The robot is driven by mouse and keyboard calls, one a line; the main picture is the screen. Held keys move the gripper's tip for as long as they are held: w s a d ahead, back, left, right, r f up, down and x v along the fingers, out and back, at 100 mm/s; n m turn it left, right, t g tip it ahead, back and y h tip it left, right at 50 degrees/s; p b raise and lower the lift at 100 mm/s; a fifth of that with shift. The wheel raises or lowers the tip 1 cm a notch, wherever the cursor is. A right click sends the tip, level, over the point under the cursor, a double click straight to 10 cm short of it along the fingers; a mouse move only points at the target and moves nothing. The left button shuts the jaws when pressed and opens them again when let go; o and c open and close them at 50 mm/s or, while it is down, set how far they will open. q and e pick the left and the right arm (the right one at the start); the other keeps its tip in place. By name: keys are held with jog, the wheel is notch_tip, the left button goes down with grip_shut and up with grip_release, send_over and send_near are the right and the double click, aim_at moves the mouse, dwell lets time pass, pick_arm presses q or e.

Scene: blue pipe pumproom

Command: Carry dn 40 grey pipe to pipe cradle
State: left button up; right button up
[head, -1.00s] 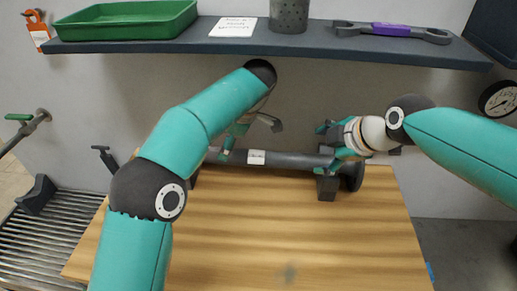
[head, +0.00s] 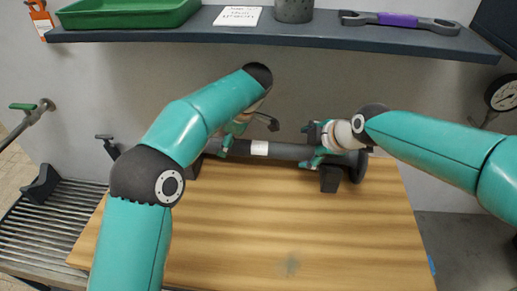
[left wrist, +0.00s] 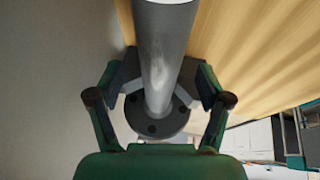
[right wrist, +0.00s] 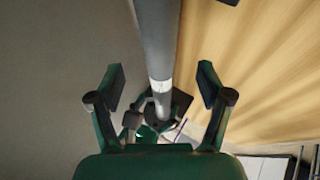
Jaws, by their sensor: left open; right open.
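The grey pipe (head: 285,151) lies level across the back of the wooden table, with a white label (head: 259,148) and a dark flange (head: 358,166) at its right end. Dark support blocks (head: 330,180) sit under it. My left gripper (head: 237,137) is open at the pipe's left part, partly hidden by my arm; in the left wrist view the pipe (left wrist: 163,40) and a flange (left wrist: 158,118) lie between its fingers. My right gripper (head: 317,147) is open near the right end; in the right wrist view the pipe (right wrist: 157,35) passes between its spread fingers.
A dark shelf (head: 300,33) hangs above, with a green tray (head: 130,12), a cup (head: 294,10) and a wrench (head: 400,21). A roller bench (head: 50,225) stands left, with dark notched blocks (head: 40,186) on it. The table's front (head: 310,235) is clear.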

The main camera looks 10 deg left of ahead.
aim_at(296, 150)
pick_arm(q)
jog(key=x, duration=0.4)
pick_arm(e)
jog(key=x, duration=0.8)
jog(key=shift+w+a+f, duration=0.1)
jog(key=shift+w+f, duration=0.1)
jog(key=shift+f, duration=0.1)
pick_arm(q)
grip_shut()
pick_arm(e)
grip_shut()
pick_arm(q)
jog(key=shift+r, duration=0.15)
pick_arm(e)
jog(key=shift+r, duration=0.15)
